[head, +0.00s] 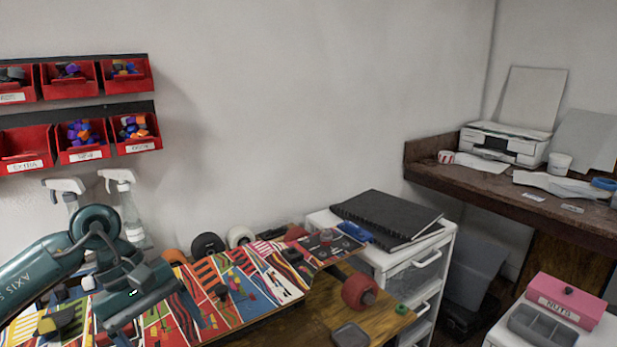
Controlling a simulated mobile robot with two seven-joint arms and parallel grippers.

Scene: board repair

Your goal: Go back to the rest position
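My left arm (45,268), dark teal, comes in from the left in the head view and bends over the left part of a skateboard deck. Its fingertips cannot be made out, so I cannot tell whether that gripper is open or shut. My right arm and gripper are not in view. The colourful patterned skateboard deck (262,283) lies upside down on the wooden workbench (283,325). A red wheel (358,291) is at its right end.
Red bins (139,132) hang on the left wall above two spray bottles (122,200). A white drawer unit (405,262) with a black binder (385,215) stands right of the bench. A pink box (566,299) sits at lower right. A printer (500,145) stands on the far desk.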

